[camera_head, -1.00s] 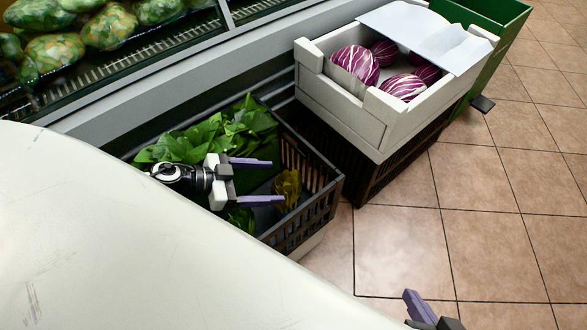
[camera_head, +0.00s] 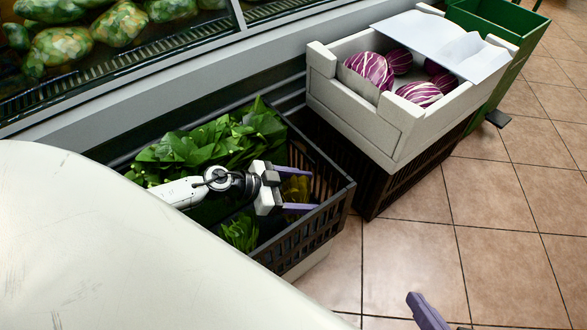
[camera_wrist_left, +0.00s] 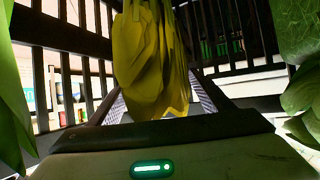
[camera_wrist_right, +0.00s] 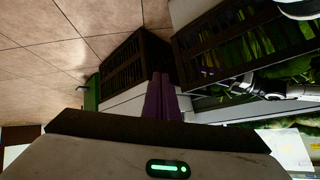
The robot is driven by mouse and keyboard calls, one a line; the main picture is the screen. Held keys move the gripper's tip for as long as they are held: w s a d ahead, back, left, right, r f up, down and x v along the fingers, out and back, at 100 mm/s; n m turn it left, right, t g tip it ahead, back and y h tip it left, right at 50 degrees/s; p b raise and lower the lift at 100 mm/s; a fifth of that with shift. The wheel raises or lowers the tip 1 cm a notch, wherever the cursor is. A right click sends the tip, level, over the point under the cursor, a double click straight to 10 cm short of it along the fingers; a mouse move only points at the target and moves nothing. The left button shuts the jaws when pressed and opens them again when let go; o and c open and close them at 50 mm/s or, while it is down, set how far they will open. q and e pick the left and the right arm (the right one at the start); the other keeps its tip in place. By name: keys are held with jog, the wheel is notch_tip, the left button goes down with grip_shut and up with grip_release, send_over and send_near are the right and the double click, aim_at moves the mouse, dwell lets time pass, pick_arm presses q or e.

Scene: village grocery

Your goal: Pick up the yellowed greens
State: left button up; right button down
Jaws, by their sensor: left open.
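The yellowed greens (camera_head: 297,186) are a small yellow-olive bunch of leaves inside the black crate (camera_head: 326,205), near its right side. My left gripper (camera_head: 304,190) is open in the crate, with one finger on each side of the bunch in the head view. In the left wrist view the yellowed greens (camera_wrist_left: 150,60) hang between the two spread fingers and hide part of them; I cannot tell whether they touch. My right gripper (camera_wrist_right: 166,95) is shut and empty, its fingers side by side; in the head view it is partly cut off at the bottom edge.
Green leaves (camera_head: 215,140) fill the back of the crate, and a small green bunch (camera_head: 240,232) lies near its front. A white box (camera_head: 385,128) of red-and-white heads stands to the right. The tiled floor (camera_head: 480,230) is clear.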

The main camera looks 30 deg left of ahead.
pick_arm(q)
jog(key=c, duration=1.6)
